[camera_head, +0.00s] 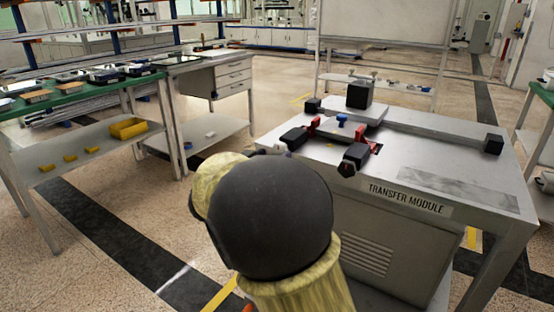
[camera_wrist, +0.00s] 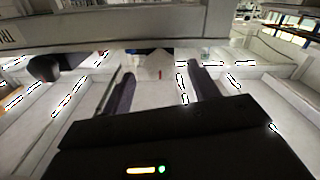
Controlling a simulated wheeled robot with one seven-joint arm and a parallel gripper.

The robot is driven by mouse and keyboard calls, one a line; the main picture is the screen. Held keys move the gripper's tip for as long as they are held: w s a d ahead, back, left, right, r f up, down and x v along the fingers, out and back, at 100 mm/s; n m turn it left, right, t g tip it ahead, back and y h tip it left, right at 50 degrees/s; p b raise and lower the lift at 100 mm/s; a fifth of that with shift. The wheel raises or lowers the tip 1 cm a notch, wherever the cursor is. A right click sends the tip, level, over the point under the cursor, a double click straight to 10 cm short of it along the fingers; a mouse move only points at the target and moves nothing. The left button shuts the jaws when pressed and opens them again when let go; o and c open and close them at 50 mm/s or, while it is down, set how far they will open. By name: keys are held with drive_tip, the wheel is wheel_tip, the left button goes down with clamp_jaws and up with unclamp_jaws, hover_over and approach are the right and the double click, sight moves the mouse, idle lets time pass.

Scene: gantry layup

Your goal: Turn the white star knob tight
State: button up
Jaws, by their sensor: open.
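My gripper (camera_wrist: 160,70) shows in the wrist view with its two dark fingers apart. In the head view my dark, rounded arm link covers the near left side of the transfer module table (camera_head: 462,190) and hides my gripper. I cannot make out a white star knob in the head view.
On the table stand red clamps (camera_head: 356,153) with black ends, a small blue knob (camera_head: 342,120) and a black block (camera_head: 359,95) on a pale plate. A green-topped bench (camera_head: 75,92) and a drawer bench (camera_head: 233,76) stand left. Open floor lies between.

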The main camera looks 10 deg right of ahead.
drive_tip(key=x, duration=0.3)
drive_tip(key=shift+b, duration=0.4)
drive_tip(key=c, duration=1)
